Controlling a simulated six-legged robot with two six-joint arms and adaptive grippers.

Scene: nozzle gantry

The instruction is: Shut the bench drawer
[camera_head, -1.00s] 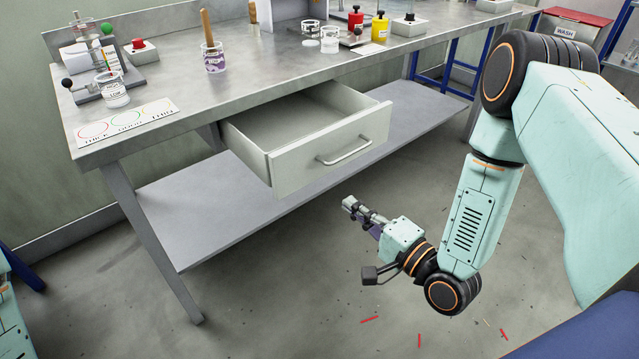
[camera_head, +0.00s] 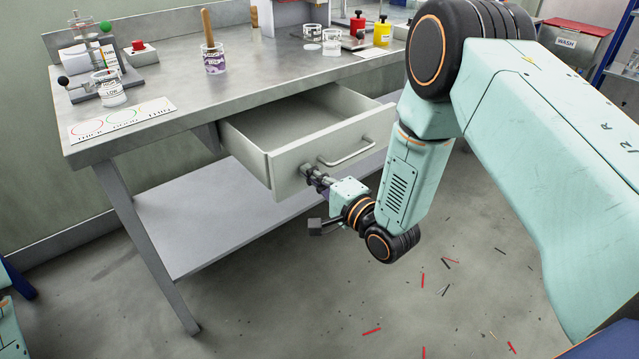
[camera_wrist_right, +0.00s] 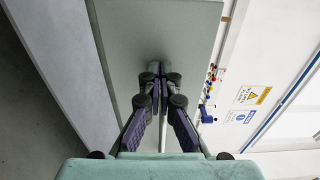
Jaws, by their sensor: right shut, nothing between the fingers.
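The bench drawer (camera_head: 288,166) hangs open beneath the bench top, with its pale grey front standing well out and its interior visible. A bar handle (camera_head: 347,156) runs across its front. My right gripper (camera_head: 308,172) is shut and empty, its tips at the lower left part of the drawer front, left of the handle. In the right wrist view the shut fingertips (camera_wrist_right: 160,72) are up against or very close to the flat panel (camera_wrist_right: 135,30); I cannot tell whether they touch. My left gripper is not in view.
The metal bench top (camera_head: 280,72) carries cups, bottles and a printed card (camera_head: 122,119). A lower shelf (camera_head: 200,215) runs beneath the drawer. A red-lidded WASH bin (camera_head: 570,45) stands at the back right. Small red and dark scraps lie on the open floor.

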